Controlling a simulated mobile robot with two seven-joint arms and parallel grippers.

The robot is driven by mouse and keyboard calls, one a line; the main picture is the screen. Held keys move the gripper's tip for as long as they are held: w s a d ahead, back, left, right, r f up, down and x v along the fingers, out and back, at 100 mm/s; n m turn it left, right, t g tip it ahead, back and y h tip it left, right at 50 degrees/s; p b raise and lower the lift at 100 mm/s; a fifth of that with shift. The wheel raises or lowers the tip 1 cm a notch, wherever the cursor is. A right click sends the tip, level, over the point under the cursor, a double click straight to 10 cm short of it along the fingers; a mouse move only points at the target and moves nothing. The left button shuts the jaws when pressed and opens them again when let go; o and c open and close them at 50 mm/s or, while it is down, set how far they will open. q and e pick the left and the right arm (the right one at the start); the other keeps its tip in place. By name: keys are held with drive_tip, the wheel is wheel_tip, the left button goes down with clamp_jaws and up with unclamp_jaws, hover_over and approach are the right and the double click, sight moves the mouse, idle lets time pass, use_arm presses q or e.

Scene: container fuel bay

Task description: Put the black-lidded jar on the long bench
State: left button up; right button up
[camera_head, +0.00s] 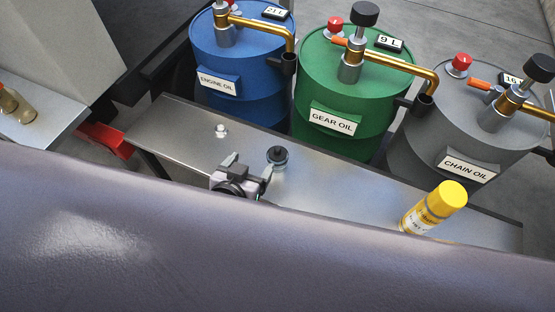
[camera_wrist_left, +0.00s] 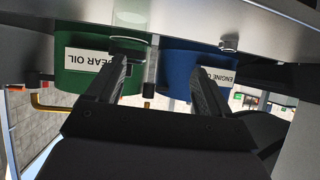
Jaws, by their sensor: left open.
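The black-lidded jar (camera_head: 277,155) stands upright on the long metal bench (camera_head: 180,125), near its middle. My left gripper (camera_head: 248,170) is open, low over the bench, just left of and nearer than the jar. The fingers are apart with nothing seen between them. The left wrist view is upside down; there the jar's dark lid (camera_wrist_left: 128,41) shows by the tip of the left-hand finger, partly hidden by it. I cannot tell whether that finger touches the jar. My right gripper is not in view.
A small metal knob (camera_head: 220,130) sits on the bench left of the jar. A yellow spray can (camera_head: 434,207) stands to the right. Blue (camera_head: 240,60), green (camera_head: 335,90) and grey (camera_head: 460,130) oil drums with brass taps line the far edge. The bench between jar and can is clear.

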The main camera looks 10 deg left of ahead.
sight(274, 157)
use_arm(q)
drive_tip(key=d+h, duration=0.1)
drive_tip(key=w+d+m+t, duration=0.1)
drive_tip(key=d, duration=0.1)
drive_tip(key=shift+w+d+f+h, duration=0.1)
drive_tip(key=shift+d+h, duration=0.15)
drive_tip(key=shift+h, duration=0.15)
drive_tip(key=shift+w+d, duration=0.1)
drive_tip(key=shift+w, duration=0.1)
drive_tip(key=shift+w+d+f, duration=0.1)
drive_tip(key=shift+w+f, duration=0.2)
drive_tip(key=shift+w, duration=0.35)
drive_tip(key=shift+w+d+f+b, duration=0.15)
drive_tip(key=shift+w+b, duration=0.2)
drive_tip(key=shift+w, duration=0.2)
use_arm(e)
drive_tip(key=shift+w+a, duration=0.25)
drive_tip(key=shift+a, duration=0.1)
use_arm(q)
drive_tip(key=shift+b+x, duration=0.45)
drive_tip(key=shift+x, duration=1.6)
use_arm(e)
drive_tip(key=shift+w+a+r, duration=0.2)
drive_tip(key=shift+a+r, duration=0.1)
use_arm(q)
drive_tip(key=shift+d, duration=0.15)
clamp_jaws()
drive_tip(key=shift+r, duration=0.25)
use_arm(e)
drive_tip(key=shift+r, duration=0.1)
